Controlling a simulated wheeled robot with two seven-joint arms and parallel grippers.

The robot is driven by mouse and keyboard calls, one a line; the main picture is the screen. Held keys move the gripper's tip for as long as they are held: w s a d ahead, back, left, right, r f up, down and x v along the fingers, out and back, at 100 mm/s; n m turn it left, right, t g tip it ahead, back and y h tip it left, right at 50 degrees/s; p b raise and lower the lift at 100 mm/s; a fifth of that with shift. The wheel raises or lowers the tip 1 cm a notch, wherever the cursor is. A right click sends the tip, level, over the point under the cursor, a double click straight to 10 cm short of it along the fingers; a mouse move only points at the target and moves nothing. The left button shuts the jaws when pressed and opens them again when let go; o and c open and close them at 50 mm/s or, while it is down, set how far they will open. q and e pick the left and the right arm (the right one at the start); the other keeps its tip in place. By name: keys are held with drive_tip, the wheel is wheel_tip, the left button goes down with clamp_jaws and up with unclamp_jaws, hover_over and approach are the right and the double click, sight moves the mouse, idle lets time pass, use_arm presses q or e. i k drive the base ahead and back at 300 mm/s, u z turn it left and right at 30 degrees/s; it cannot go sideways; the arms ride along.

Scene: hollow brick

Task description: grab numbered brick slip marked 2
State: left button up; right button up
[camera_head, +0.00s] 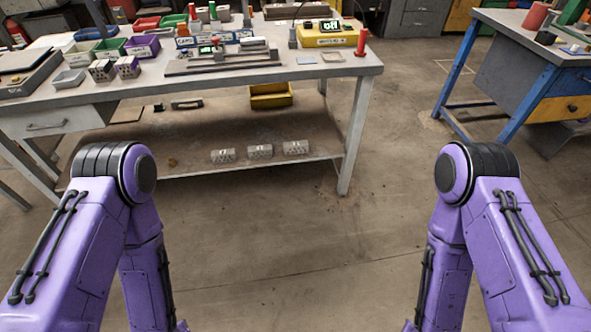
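Three small grey hollow bricks stand in a row on the lower shelf of the workbench: a left one (223,155), a middle one (260,151) and a right one (296,147). Each seems to carry a small dark mark, too small to read. Two more small blocks with holes, a left one (102,70) and a right one (127,67), stand on the bench top at the left. I cannot tell which piece is marked 2. Both my purple arms show in the foreground, bent downward. Neither gripper is in view.
The grey workbench (310,72) holds coloured bins, a grey rail fixture (222,62) and a yellow device (330,38). A blue-legged bench (515,70) stands at the right. The floor between is clear.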

sight(297, 147)
drive_tip(key=z, duration=1)
drive_tip(key=i, duration=1.3)
drive_tip(key=u, duration=0.6)
drive_tip(key=i, duration=0.9)
drive_tip(key=u, duration=0.8)
